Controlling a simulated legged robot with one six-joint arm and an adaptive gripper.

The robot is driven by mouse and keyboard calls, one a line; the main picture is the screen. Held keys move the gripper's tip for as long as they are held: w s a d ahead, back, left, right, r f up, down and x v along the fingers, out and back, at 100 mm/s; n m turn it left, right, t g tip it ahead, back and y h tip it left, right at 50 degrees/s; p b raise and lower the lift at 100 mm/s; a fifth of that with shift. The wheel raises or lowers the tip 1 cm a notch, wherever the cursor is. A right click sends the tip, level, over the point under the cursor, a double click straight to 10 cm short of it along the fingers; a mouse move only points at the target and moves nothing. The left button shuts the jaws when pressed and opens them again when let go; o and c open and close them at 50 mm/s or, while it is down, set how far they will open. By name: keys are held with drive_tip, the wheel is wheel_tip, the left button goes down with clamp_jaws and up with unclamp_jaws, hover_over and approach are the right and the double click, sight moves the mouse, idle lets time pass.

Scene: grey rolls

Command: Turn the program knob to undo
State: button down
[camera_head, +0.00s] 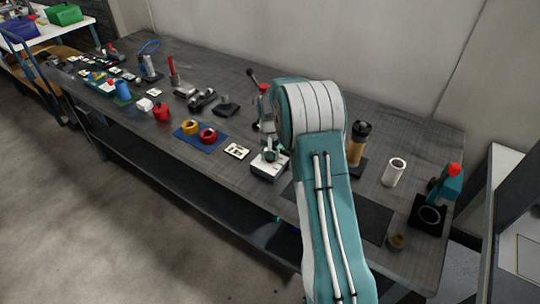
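I cannot make out a program knob for certain in this view. A small white box (267,168) with a dark raised part on top stands near the front edge of the bench, just left of my arm. Whether that part is a knob is too small to tell. My teal and white arm rises from the bottom and covers the middle right of the bench.
Right of my arm stand an amber cylinder (358,143), a white roll (394,172) and a teal red-topped device (446,184). Floor (90,225) is clear at left.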

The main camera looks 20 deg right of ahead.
drive_tip(key=shift+f+n, duration=0.15)
drive_tip(key=shift+n, duration=1.25)
drive_tip(key=shift+c, duration=1.5)
unclamp_jaws()
wheel_tip(320, 180, up, 12)
drive_tip(key=shift+w, duration=0.1)
